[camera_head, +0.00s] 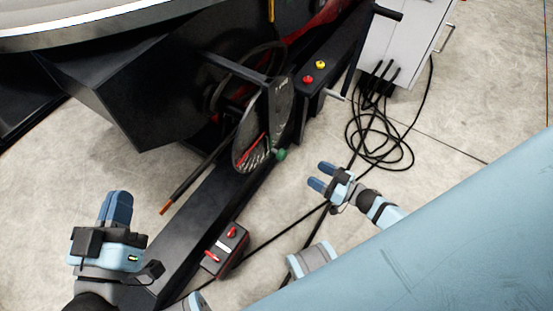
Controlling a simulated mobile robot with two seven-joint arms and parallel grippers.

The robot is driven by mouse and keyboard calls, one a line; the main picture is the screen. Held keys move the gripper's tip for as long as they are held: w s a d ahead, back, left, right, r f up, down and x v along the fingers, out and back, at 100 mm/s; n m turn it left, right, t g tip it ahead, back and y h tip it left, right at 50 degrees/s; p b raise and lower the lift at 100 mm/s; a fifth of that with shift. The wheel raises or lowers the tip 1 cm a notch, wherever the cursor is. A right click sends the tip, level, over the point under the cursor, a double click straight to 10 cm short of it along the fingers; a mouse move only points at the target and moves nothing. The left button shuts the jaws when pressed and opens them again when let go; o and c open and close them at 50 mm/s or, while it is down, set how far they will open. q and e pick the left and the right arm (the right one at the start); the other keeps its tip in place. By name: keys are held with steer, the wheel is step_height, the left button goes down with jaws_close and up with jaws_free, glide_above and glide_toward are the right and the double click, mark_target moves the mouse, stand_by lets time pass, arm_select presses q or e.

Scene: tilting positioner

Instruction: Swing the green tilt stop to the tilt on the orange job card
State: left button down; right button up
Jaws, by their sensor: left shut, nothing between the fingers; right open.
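The green tilt stop (280,154) is a small green knob at the lower right rim of the grey dial disc (281,100) on the dark positioner. The disc carries a printed scale and red marks, too small to read. My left gripper (117,207) is shut and empty at the lower left, well away from the green stop. My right gripper (320,176) is open and empty, a short way to the right of and below the green stop, apart from it. I cannot make out the orange job card.
A long dark bar with an orange tip (166,208) sticks out at the left. A post holds red and yellow buttons (320,65). Cables (380,150) coil on the floor by a grey cabinet (405,40).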

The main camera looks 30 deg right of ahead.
mark_target(285, 156)
steer(key=b+x, duration=0.4)
steer(key=x, duration=0.9)
steer(key=shift+w+a, duration=0.15)
steer(key=shift+w, duration=0.1)
arm_select(q)
step_height(285, 156, down, 6)
steer(key=g, duration=0.2)
steer(key=shift+d+m+g, duration=0.25)
steer(key=shift+m+g, duration=0.05)
